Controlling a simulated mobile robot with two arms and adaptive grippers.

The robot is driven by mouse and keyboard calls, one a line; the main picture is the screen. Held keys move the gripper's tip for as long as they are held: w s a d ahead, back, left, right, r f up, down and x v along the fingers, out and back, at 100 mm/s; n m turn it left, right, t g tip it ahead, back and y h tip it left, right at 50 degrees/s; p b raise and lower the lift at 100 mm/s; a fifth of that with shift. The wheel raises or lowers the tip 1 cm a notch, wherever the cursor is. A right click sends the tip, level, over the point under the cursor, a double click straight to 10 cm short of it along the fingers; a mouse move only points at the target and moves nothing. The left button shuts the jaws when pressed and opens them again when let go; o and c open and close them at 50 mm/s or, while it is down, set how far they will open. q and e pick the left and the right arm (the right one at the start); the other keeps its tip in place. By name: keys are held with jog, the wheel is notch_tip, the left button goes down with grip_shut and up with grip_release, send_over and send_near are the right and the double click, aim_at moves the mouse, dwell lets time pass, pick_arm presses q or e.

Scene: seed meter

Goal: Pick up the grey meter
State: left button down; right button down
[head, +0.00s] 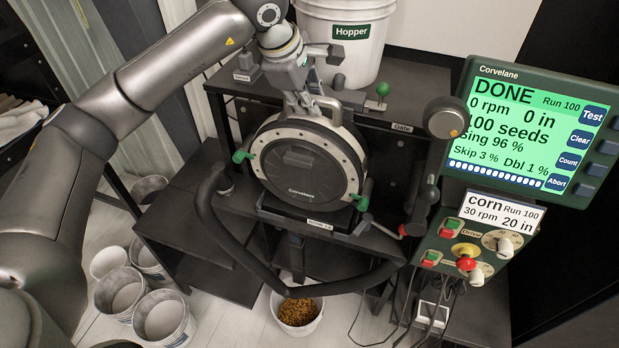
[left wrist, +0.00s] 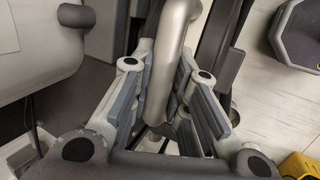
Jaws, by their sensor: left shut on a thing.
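The grey meter (head: 305,165) is a round, upright disc with a dark face and a pale rim, marked Corvelane. It is at the stand's front, directly above a dark labelled block (head: 305,222); I cannot tell whether they touch. Green-handled clamps (head: 241,156) (head: 360,201) show at its left and lower right. My left gripper (head: 308,103) is at the top of the meter, shut on its handle. In the left wrist view the smooth grey handle bar (left wrist: 165,75) runs between the fingers. My right gripper does not show.
A white hopper (head: 343,35) stands behind on the dark stand (head: 395,112). A green screen (head: 535,125) reads DONE, above a control box (head: 468,243) at right. A tub of seeds (head: 297,314) is on the floor below. Several empty tubs (head: 160,315) stand at lower left.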

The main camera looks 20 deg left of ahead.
pick_arm(q)
jog(key=shift+w+r, duration=0.1)
jog(key=shift+r, duration=0.3)
jog(key=shift+w+f, duration=0.1)
jog(key=shift+w, duration=0.05)
